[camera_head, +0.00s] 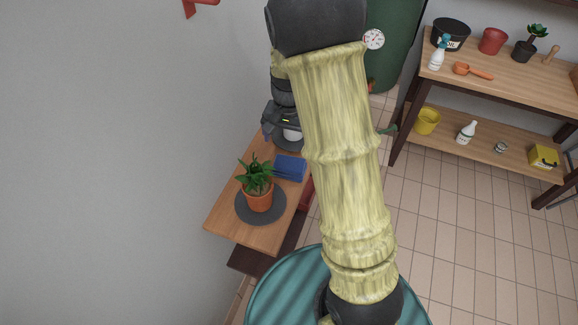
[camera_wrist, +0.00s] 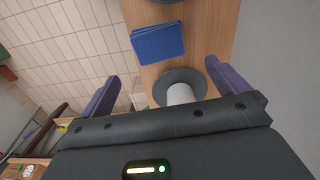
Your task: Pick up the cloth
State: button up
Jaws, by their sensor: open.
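The cloth looks like a flat blue folded square (camera_head: 290,167) on the narrow wooden table, beside my arm in the head view. It also lies in the upper middle of the wrist view (camera_wrist: 158,44), beyond my fingertips. My gripper (camera_wrist: 161,72) is open and empty, with its two purple fingers wide apart. It hangs above the table, apart from the cloth. In the head view my gripper (camera_head: 281,125) is partly hidden behind my arm.
A white cylinder (camera_wrist: 181,94) on a dark round mat (camera_wrist: 200,80) stands between my fingers in the wrist view, below the cloth. A potted plant (camera_head: 257,190) on another dark mat (camera_head: 262,217) stands near the cloth. A wooden shelf table (camera_head: 510,75) stands right.

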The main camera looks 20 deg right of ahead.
aim_at(289, 162)
notch_tip(289, 162, down, 7)
jog(key=shift+r, duration=0.1)
dwell(0.3)
jog(key=shift+d+f+p, duration=0.15)
jog(key=shift+f+p, duration=0.7)
jog(key=shift+f, duration=1.75)
jog(key=shift+c, duration=0.2)
jog(key=c, duration=0.7)
